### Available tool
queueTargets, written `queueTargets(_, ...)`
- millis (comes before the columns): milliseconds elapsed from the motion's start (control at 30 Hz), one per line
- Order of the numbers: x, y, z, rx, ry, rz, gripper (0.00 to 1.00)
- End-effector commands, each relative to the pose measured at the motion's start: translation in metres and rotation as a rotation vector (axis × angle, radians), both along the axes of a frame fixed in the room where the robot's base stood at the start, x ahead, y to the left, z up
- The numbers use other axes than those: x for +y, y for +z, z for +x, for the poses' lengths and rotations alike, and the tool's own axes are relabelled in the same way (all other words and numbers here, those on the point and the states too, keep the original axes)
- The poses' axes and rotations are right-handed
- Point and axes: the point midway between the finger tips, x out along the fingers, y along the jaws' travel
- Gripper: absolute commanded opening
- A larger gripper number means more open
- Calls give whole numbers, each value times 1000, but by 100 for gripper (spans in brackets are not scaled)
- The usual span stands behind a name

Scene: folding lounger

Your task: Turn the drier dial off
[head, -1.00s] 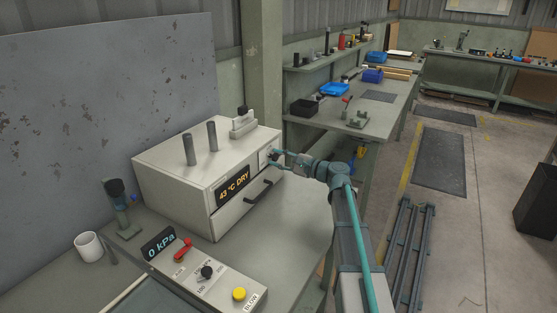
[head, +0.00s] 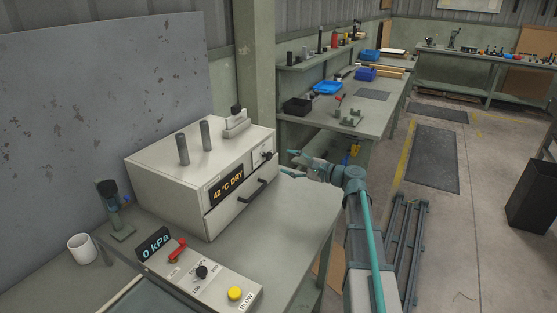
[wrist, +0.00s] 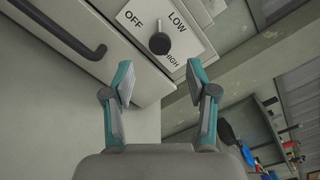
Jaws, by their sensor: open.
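The drier (head: 165,165) is a cream box on the bench with a display (head: 227,185) reading 42 °C DRY. Its black dial (head: 266,156) is on a white plate at the front's right end. In the wrist view the dial (wrist: 159,43) has OFF (wrist: 133,19) to its upper left, LOW to its upper right and HIGH below right. A thin stub rises from the dial between OFF and LOW; its exact setting is unclear. My gripper (head: 287,163) is open and empty, in front of the dial and apart from it. Its fingers (wrist: 160,67) straddle the dial's line.
A black drawer handle (head: 253,190) juts from the drier's front beside the dial. A control box (head: 215,283) with a red lever, black knob and yellow button stands at the front. The bench between is clear. Another bench (head: 345,125) with bins stands behind.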

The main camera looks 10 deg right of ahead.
Motion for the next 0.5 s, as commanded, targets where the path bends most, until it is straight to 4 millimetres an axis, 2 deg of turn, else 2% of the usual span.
queueTargets(200, -26, 0, -23, 0, -2, 0, 57)
queueTargets(500, -37, 0, -32, 0, 0, 0, 57)
